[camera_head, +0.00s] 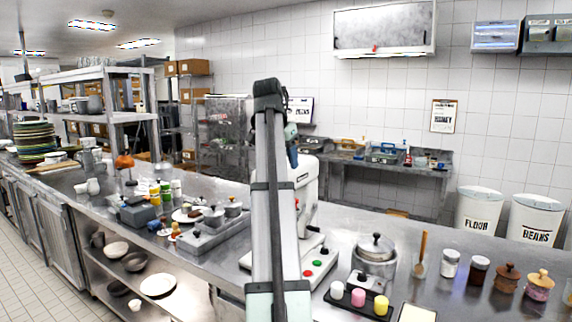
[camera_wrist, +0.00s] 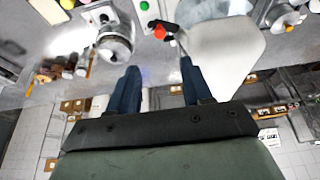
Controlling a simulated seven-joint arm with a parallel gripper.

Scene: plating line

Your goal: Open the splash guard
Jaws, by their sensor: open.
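A white stand mixer (camera_head: 305,185) stands on the steel counter, partly hidden behind my arm in the head view. Its base carries a red and a green button. In the wrist view a large white rounded part (camera_wrist: 222,52), seemingly of the mixer, lies right of the fingers, with a dark piece beside it. A red knob (camera_wrist: 168,27) shows just beyond the fingertips. I cannot clearly make out the splash guard. My gripper (camera_wrist: 157,68) is open with nothing between its blue fingers, and appears apart from the knob.
A lidded pot (camera_head: 376,247) and a dark tray of coloured cups (camera_head: 358,299) stand right of the mixer, with several jars beyond. Left is a grey tray (camera_head: 205,238) with small pots. A wall cabinet (camera_head: 384,28) hangs behind.

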